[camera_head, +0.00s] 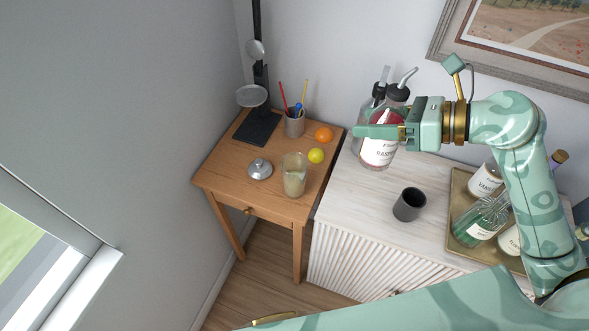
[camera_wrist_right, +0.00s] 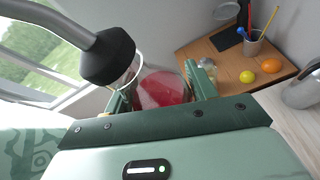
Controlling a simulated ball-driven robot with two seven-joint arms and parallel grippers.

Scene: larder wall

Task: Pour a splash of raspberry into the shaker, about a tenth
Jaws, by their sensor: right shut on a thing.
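My right gripper (camera_head: 385,131) is shut on the raspberry bottle (camera_head: 377,153), a clear bottle with red syrup, a white label, a black cap and a bent spout. The bottle looks about upright near the back left of the pale cabinet; I cannot tell whether its base touches the top. The wrist view shows its red contents (camera_wrist_right: 162,90) between the fingers and its cap (camera_wrist_right: 108,57) close by. A dark grey open cup (camera_head: 409,204), which looks like the shaker, stands on the cabinet in front of the bottle. Its inside is too dark to read. My left gripper is out of view.
Another spouted bottle (camera_head: 377,92) stands behind the raspberry. A tray (camera_head: 459,190) with several bottles is at right. The wooden side table (camera_head: 231,162) holds a glass jar (camera_head: 294,175), a lemon (camera_head: 316,156), an orange (camera_head: 324,134) and a pencil cup (camera_head: 294,125). The cabinet around the dark cup is clear.

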